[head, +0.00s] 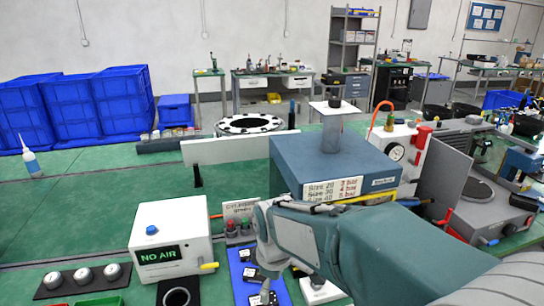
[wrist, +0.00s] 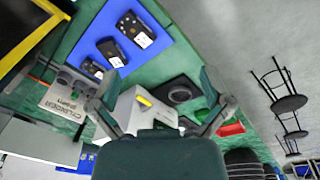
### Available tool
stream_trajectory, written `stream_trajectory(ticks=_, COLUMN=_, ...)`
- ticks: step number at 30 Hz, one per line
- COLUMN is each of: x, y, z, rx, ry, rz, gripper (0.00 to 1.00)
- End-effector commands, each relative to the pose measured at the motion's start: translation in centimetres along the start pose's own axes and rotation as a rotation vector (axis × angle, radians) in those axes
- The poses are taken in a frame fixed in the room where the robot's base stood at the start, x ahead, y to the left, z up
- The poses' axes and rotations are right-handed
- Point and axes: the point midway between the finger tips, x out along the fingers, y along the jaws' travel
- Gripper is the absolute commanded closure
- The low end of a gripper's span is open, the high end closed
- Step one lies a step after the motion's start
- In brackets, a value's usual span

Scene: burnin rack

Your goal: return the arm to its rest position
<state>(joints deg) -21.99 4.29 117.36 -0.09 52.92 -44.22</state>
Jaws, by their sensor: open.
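My arm (head: 380,245) reaches in from the lower right of the head view, bent over the green bench. My gripper (head: 266,284) points down above the blue mat (head: 240,270), partly hidden by my wrist. In the wrist view, my gripper (wrist: 160,92) has its two fingers wide apart, with nothing held between them. Small black parts with white labels (wrist: 137,30) lie on the blue mat, apart from the fingers in that view. The height of the fingertips above the mat is hard to tell.
The white NO AIR box (head: 172,245) stands left of my gripper. A blue machine (head: 330,160) with a size label stands close behind my arm. Round gauges (head: 82,277) lie at the lower left. A card sign (head: 238,208) stands behind the mat. Open green surface (head: 100,195) lies farther left.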

Motion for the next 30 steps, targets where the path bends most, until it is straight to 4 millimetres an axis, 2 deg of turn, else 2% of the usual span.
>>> stream_trajectory(ticks=7, x=-4.4, y=-0.3, z=5.3, rx=0.274, ry=0.07, rz=0.074, gripper=0.01)
stream_trajectory(ticks=15, x=-8.4, y=-2.5, z=12.3, rx=0.666, ry=0.18, rz=0.167, gripper=0.01)
stream_trajectory(ticks=21, x=-9.8, y=-5.0, z=16.8, rx=0.943, ry=0.27, rz=0.227, gripper=0.01)
stream_trajectory(ticks=24, x=-10.1, y=-6.0, z=18.2, rx=1.047, ry=0.308, rz=0.249, gripper=0.01)
stream_trajectory(ticks=30, x=-10.1, y=-6.8, z=19.4, rx=1.135, ry=0.338, rz=0.263, gripper=0.01)
